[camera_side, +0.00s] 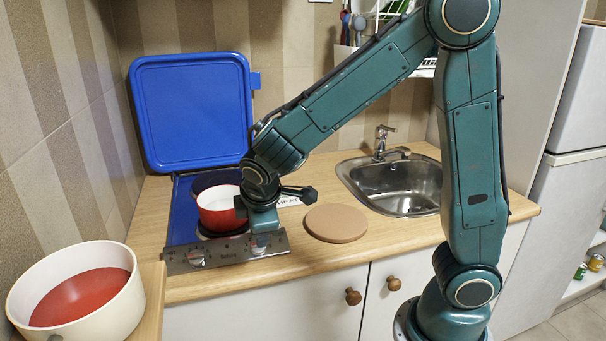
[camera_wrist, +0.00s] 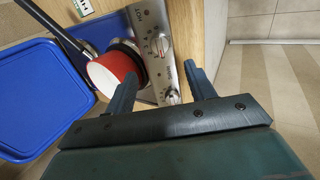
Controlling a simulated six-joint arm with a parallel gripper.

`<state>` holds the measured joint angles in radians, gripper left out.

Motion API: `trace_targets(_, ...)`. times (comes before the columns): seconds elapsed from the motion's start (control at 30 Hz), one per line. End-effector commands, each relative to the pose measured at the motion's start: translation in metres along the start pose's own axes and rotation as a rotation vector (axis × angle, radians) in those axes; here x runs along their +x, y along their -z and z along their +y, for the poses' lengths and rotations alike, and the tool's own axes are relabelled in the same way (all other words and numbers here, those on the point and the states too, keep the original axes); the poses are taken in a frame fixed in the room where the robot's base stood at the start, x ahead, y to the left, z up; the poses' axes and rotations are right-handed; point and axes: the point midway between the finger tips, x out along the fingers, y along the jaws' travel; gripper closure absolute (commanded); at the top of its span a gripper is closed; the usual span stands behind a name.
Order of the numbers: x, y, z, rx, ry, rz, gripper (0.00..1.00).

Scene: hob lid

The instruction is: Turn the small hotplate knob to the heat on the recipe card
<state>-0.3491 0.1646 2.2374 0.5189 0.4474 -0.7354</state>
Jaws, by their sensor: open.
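The steel control panel (camera_side: 226,254) at the hob's front has a left knob (camera_side: 196,257) and a right knob (camera_side: 258,246). In the wrist view the right knob is the upper one (camera_wrist: 160,45) and the left knob the lower one (camera_wrist: 172,97). I cannot read which serves the small hotplate. My gripper (camera_wrist: 160,70) is open, pointing down over the panel near the right knob, with nothing between its fingers. The recipe card (camera_side: 288,201) lies behind my wrist, mostly hidden; only "HEAT" partly shows, and its corner is in the wrist view (camera_wrist: 84,8).
A red pot (camera_side: 216,211) with a dark handle stands on the hob close to my gripper. The blue lid (camera_side: 190,110) stands raised behind. A round board (camera_side: 336,223) lies to the right, before the sink (camera_side: 395,185). A cream pot (camera_side: 95,310) stands front left.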

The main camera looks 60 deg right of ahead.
Motion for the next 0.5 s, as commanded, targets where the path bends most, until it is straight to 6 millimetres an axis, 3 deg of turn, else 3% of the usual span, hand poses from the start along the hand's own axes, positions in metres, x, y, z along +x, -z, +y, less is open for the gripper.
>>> trace_targets(0.5,0.068,-0.001,-0.001,0.002,0.003,-0.004,0.45)
